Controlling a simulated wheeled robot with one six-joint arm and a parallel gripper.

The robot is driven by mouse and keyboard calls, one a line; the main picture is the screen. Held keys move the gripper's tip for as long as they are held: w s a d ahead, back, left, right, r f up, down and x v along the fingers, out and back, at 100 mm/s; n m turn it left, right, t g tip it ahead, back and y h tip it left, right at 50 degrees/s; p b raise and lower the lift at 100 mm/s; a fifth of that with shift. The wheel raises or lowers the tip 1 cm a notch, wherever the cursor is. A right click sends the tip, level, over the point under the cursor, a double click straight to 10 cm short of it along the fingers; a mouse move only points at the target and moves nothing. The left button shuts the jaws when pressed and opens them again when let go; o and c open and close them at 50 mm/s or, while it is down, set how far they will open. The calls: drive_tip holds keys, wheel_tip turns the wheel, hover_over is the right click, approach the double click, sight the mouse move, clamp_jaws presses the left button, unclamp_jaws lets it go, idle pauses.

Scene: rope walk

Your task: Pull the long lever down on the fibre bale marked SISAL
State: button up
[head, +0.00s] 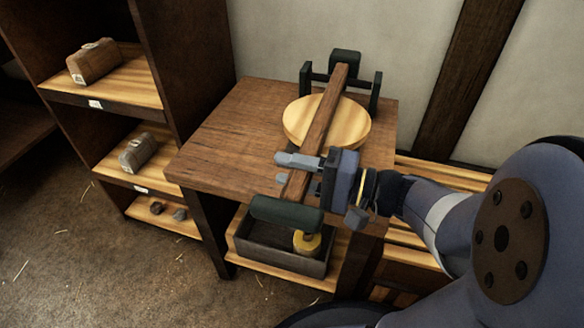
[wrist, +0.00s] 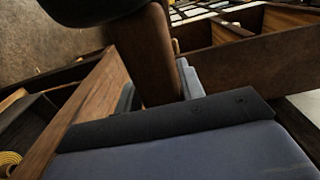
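A long wooden lever (head: 325,115) runs from a dark bracket (head: 345,62) over a pale round disc (head: 298,122) on a brown table (head: 225,140). Its dark green grip (head: 287,214) hangs past the table's front edge. No SISAL mark is readable, and I cannot make out a bale under the lever. My gripper (head: 290,169) is at the lever's near part, just behind the grip. In the wrist view, the lever (wrist: 153,60) passes between my two fingers (wrist: 157,92). I cannot tell if both fingers press on it. The grip (wrist: 90,8) shows at the top.
A dark box (head: 270,256) with a yellow spool (head: 307,242) stands on the low shelf under the grip. A shelf unit (head: 185,60) at left holds a brown bundle (head: 95,62) and a grey one (head: 138,153). The floor at front left is mostly clear.

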drive_tip(key=o, duration=0.4)
drive_tip(key=shift+f, duration=0.35)
drive_tip(key=shift+r, duration=0.1)
drive_tip(key=shift+d, duration=0.1)
drive_tip(key=shift+s+d+r, duration=0.1)
drive_tip(key=shift+s+d, duration=0.05)
drive_tip(key=shift+d, duration=0.1)
drive_tip(key=shift+p+v, duration=1.1)
drive_tip(key=shift+v, duration=3.95)
drive_tip(key=shift+c, duration=0.3)
